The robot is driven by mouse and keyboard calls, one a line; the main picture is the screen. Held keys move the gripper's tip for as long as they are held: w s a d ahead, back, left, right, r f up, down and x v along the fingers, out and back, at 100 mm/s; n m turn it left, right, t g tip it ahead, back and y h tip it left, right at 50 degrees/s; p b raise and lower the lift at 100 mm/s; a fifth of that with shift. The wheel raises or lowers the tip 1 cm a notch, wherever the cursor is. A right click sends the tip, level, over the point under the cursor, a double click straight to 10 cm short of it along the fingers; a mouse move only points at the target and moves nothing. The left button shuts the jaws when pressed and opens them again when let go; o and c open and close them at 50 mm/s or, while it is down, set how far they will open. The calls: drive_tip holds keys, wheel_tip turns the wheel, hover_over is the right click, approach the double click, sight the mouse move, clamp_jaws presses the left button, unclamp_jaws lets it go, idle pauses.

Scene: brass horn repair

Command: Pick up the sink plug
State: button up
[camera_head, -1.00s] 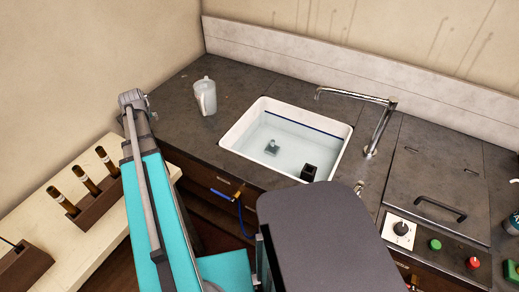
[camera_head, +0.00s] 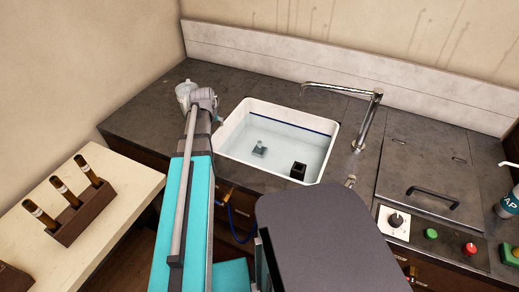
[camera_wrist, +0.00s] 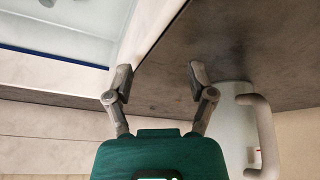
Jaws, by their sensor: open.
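The sink (camera_head: 226,134) is a white basin holding clear water, set in the dark counter. In it stand a small grey piece with a raised knob (camera_head: 259,149), which looks like the sink plug, and a black block (camera_head: 298,171) at the near right. My gripper (camera_wrist: 157,78) is open and empty in the wrist view, above the counter beside the sink's rim (camera_wrist: 128,35). A small grey part, perhaps the plug, shows at that view's top edge (camera_wrist: 47,3).
A pale mug (camera_head: 183,91) stands left of the sink, partly behind my arm; in the wrist view the mug (camera_wrist: 232,125) is close to the right finger. The faucet (camera_head: 368,110) rises right of the sink. A lidded panel (camera_head: 425,175) lies farther right.

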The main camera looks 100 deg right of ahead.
sight(259, 143)
drive_tip(key=s+a+f+m, duration=0.1)
drive_tip(key=s+a+m, duration=0.1)
drive_tip(key=s, duration=0.6)
drive_tip(key=s+a+f+m+b, duration=0.1)
drive_tip(key=s+a, duration=0.2)
drive_tip(key=s, duration=0.5)
drive_tip(key=shift+s+m+g+b, duration=0.15)
drive_tip(key=shift+m+g+b, duration=0.15)
drive_tip(key=shift+m, duration=0.1)
drive_tip(key=shift+f, duration=0.1)
drive_tip(key=b+x, duration=0.8)
drive_tip(key=shift+a+f, duration=0.1)
drive_tip(key=shift+f, duration=0.2)
drive_tip(key=b+x, duration=0.3)
drive_tip(key=shift+a+f, duration=0.15)
drive_tip(key=shift+f, duration=0.2)
drive_tip(key=shift+b+x, duration=0.8)
drive_tip(key=shift+b, duration=0.2)
